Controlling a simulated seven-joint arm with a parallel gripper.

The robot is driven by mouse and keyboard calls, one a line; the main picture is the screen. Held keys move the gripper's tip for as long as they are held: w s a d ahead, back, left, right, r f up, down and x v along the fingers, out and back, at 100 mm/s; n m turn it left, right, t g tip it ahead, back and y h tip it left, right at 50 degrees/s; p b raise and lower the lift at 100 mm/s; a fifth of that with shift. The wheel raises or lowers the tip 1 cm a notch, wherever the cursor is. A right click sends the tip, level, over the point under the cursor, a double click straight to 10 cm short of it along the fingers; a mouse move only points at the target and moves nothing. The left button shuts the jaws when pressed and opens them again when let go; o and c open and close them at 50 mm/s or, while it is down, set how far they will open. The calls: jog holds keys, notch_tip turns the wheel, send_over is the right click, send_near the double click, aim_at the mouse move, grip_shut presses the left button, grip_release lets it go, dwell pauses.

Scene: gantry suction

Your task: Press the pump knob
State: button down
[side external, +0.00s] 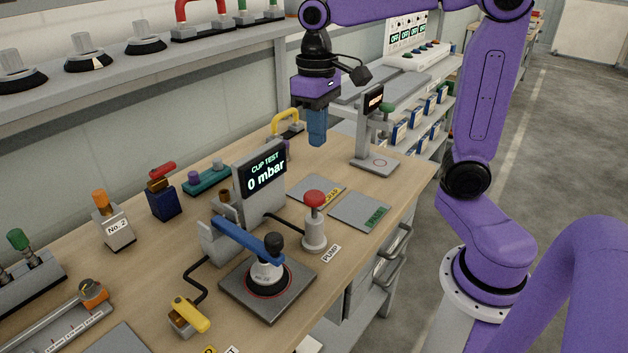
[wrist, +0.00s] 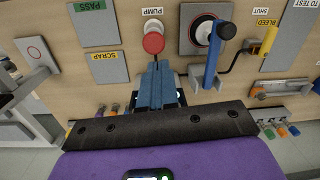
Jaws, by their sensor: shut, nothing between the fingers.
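The pump knob (side external: 314,199) is a red round cap on a light grey post, standing upright beside the PUMP label. It also shows in the wrist view (wrist: 153,42), just beyond my fingertips. My gripper (side external: 317,143) has blue fingers, which are shut and empty. It hangs above the back part of the bench, higher than the knob and apart from it. In the wrist view the closed fingers (wrist: 157,66) point toward the knob. The CUP TEST display (side external: 264,172) reads 0 mbar; in the wrist view my fingers mostly hide it.
A suction cup (side external: 267,274) sits on a grey plate under a blue lever (side external: 246,239), left of the knob. A yellow bleed handle (side external: 190,314) is nearer the front. Flat PASS (side external: 360,211) and SCRAP (side external: 314,188) plates lie beyond the knob. A gauge stand (side external: 375,160) is at the back.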

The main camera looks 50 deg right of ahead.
aim_at(315, 193)
jog(key=shift+w+d+r+m, duration=0.4)
jog(key=shift+w+d, duration=0.1)
jog(key=shift+w, duration=0.1)
jog(key=shift+w+d+r+m, duration=0.25)
jog(key=shift+w+d+m, duration=0.2)
jog(key=shift+w, duration=0.15)
jog(key=f, duration=1.4)
jog(key=shift+s+a, duration=0.4)
jog(key=shift+f, duration=1.85)
jog(key=shift+s, duration=0.1)
notch_tip(315, 193, up, 14)
jog(key=w, duration=0.1)
jog(key=shift+d+r, duration=0.2)
jog(key=shift+d, duration=0.2)
